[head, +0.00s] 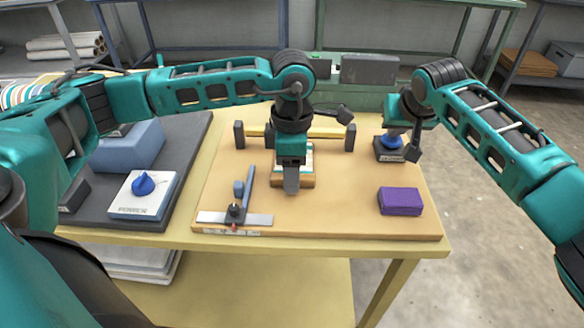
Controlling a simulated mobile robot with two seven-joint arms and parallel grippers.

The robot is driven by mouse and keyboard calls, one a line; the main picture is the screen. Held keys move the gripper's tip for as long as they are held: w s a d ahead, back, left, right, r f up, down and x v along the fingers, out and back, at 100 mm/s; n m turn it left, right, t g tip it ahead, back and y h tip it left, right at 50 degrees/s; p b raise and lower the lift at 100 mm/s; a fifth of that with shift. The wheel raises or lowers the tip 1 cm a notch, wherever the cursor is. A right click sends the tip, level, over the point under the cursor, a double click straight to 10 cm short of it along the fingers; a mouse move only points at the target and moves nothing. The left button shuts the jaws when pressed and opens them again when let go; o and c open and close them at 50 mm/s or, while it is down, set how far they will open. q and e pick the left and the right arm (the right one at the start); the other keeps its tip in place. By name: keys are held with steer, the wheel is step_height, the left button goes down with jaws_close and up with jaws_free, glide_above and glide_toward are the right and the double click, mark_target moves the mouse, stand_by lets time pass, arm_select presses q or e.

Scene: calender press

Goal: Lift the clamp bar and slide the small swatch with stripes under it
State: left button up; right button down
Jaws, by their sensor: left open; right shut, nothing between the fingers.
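A pale clamp bar (258,130) spans two dark posts at the back of the tan board, partly hidden by my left arm. A small swatch with a pale face and greenish edge (307,160) lies on a wooden block (308,181) in front of the bar. My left gripper (291,186) points down in front of the block and covers part of the swatch; its stripes are hard to make out. It is open, with nothing seen held. My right gripper (391,128) is shut and empty, just above a blue knob (391,141) on a dark block.
A purple block (400,201) lies at the board's right. A metal square ruler with a dark-handled tool (236,212) lies front left.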

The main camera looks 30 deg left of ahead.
steer(key=shift+s+d+f, duration=0.1)
steer(key=shift+s+f, duration=0.05)
steer(key=shift+f, duration=0.2)
arm_select(q)
steer(key=shift+s+d+r, duration=0.25)
steer(key=shift+s+r, duration=0.2)
steer(key=shift+r, duration=0.55)
steer(key=shift+s+d+r, duration=0.3)
steer(key=shift+s+r, duration=0.1)
steer(key=shift+r, duration=0.6)
steer(key=shift+s+d+r, duration=0.25)
steer(key=shift+s+r, duration=0.2)
steer(key=shift+r, duration=0.55)
step_height(320, 180, up, 8)
steer(key=p, duration=0.7)
steer(key=shift+f+p, duration=0.15)
steer(key=shift+p, duration=0.25)
arm_select(e)
step_height(320, 180, up, 8)
